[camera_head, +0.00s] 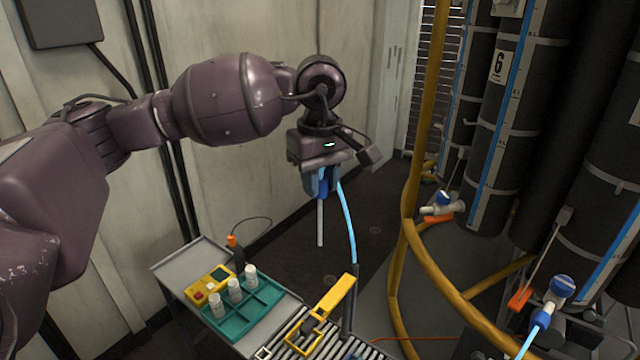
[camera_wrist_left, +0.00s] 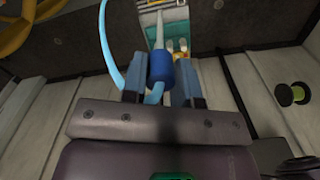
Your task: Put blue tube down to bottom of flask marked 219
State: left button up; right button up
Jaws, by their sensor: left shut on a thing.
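My left gripper (camera_head: 321,182) is shut on a blue collar (camera_wrist_left: 160,70) in mid-air, near the centre of the head view. A thin pale rod (camera_head: 320,222) extends from the collar and hangs nearly upright, its lower end free. A light blue tube (camera_head: 348,222) curves from the gripper down to a dark post; it also shows in the left wrist view (camera_wrist_left: 104,42). Three small white bottles (camera_head: 235,290) stand in a teal tray (camera_head: 262,302), below and left of the gripper and apart from the rod. I cannot read the number 219 anywhere. My right gripper is not in view.
The tray sits on a grey cart (camera_head: 186,262) beside a yellow device (camera_head: 208,288). A yellow lever (camera_head: 338,296) stands over a roller rack. Yellow pipes (camera_head: 404,230) and tall dark cylinders (camera_head: 510,120) fill the right. A pale wall (camera_head: 230,180) stands behind my arm.

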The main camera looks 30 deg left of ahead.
pick_arm(q)
jog(key=shift+r, duration=0.25)
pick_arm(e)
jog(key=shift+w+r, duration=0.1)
pick_arm(q)
jog(key=shift+f, duration=0.3)
jog(key=w+d+f+b, duration=0.1)
jog(key=d+f, duration=0.2)
jog(key=f, duration=0.9)
jog(key=w+d+f+b, duration=0.1)
jog(key=d+f, duration=0.2)
jog(key=f, duration=0.9)
jog(key=d+f+b, duration=0.1)
jog(key=d+f, duration=0.2)
jog(key=f, duration=0.9)
jog(key=shift+w+d, duration=0.35)
jog(key=shift+w, duration=0.05)
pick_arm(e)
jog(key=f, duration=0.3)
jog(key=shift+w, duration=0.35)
pick_arm(q)
jog(key=shift+f+b, duration=0.1)
jog(key=shift+b, duration=0.2)
